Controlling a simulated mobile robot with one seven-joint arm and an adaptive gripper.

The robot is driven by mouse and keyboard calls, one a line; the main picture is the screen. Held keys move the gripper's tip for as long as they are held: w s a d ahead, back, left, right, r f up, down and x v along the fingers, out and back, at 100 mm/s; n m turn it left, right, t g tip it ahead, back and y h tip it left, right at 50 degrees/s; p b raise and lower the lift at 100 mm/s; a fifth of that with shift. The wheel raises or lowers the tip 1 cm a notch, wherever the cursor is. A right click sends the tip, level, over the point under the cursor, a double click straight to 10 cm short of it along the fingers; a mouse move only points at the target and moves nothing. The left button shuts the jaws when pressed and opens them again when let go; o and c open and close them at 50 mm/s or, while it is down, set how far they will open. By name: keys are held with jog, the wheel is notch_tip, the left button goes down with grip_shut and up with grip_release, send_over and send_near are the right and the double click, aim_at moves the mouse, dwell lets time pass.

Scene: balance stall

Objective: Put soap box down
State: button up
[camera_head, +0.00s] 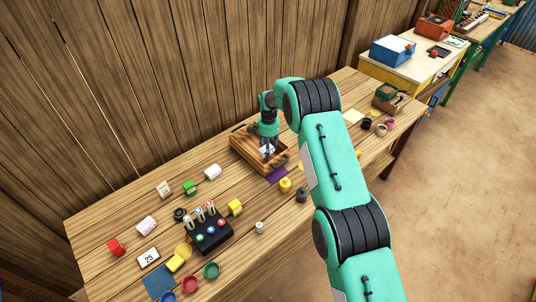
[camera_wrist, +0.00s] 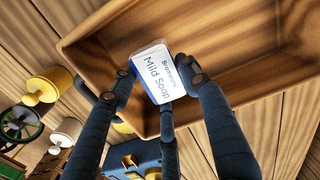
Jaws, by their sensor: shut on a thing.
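The soap box (camera_wrist: 158,72) is a small white box with blue "Mild Soap" lettering. In the wrist view it sits between the dark fingers of my gripper (camera_wrist: 160,88), which is shut on it. A brown wooden tray (camera_wrist: 95,45) with raised walls lies behind the box in that view. In the head view my gripper (camera_head: 267,148) points down into the same tray (camera_head: 240,143), and a bit of the white box (camera_head: 267,150) shows at the fingertips. Whether the box touches the tray floor I cannot tell.
A purple mat (camera_head: 277,174) lies in front of the tray, with yellow weights (camera_head: 285,186) and a dark weight (camera_head: 302,195) nearby. A black stand (camera_head: 208,231) with coloured knobs, a white roll (camera_head: 212,172) and several blocks and cups occupy the table's left part.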

jog(key=shift+f, duration=0.25)
jog(key=shift+f, duration=1.75)
jog(key=shift+f, duration=0.15)
jog(key=o, duration=1.2)
jog(key=shift+c, duration=0.2)
notch_tip(320, 180, up, 12)
jog(key=shift+r, duration=0.2)
